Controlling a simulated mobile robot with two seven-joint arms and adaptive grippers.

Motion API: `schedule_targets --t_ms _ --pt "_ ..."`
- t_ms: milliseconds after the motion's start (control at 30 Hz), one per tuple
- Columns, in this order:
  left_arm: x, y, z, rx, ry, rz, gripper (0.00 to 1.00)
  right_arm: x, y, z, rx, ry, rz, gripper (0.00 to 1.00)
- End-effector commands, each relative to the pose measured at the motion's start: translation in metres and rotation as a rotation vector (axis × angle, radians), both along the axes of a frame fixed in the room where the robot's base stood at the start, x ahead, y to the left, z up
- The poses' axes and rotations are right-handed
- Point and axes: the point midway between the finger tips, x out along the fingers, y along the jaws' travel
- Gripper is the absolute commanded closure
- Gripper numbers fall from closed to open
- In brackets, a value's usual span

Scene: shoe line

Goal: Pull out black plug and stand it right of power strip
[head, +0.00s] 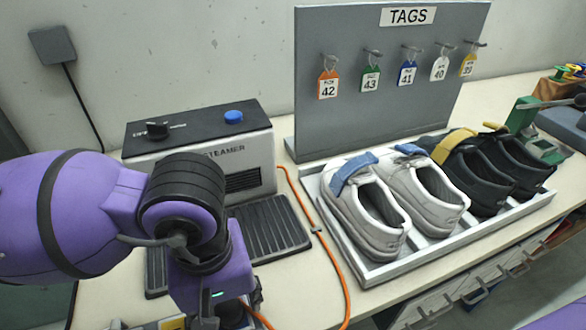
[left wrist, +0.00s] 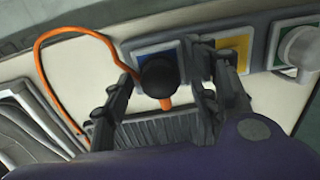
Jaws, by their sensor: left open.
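The black plug (left wrist: 158,72) sits at the blue-marked socket of the power strip (left wrist: 190,52) in the left wrist view. An orange stub shows at its near side. My left gripper (left wrist: 165,80) is open, its fingers on either side of the plug; I cannot tell whether they touch it. In the head view my left arm hides the plug, and only a small part of the strip with yellow (head: 172,323) shows at the bottom edge. My right gripper is in neither view.
A white plug (left wrist: 301,48) stands in the strip farther right. An orange cord (head: 318,228) runs along the table beside the steamer (head: 245,155). A shoe tray (head: 385,274) with white and black shoes stands to the right. A tag board (head: 400,100) is behind it.

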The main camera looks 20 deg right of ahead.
Motion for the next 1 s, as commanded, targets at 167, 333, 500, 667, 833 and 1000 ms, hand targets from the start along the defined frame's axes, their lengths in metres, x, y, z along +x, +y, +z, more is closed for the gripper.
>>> schedule_targets --t_ms 167,333,500,667,833,1000 --pt "-0.0003 0.0001 -0.0007 0.0 0.001 0.0 0.46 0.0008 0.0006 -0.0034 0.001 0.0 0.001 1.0" --pt "-0.0002 0.0 -0.0001 0.0 0.0 0.0 0.46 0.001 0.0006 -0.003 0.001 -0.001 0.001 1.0" --pt "-0.0002 0.0 -0.0001 0.0 0.0 0.0 0.63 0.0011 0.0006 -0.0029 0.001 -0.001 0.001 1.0" --pt "-0.0001 0.0003 -0.0002 0.001 0.0 0.0 0.84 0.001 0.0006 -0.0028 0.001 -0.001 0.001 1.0" --pt "0.0 0.0013 -0.0003 0.004 0.0 0.001 1.0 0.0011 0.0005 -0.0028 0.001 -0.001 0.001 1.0" --pt "0.0002 0.0022 0.0002 0.007 0.0 0.001 1.0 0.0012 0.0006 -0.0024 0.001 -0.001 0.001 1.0"
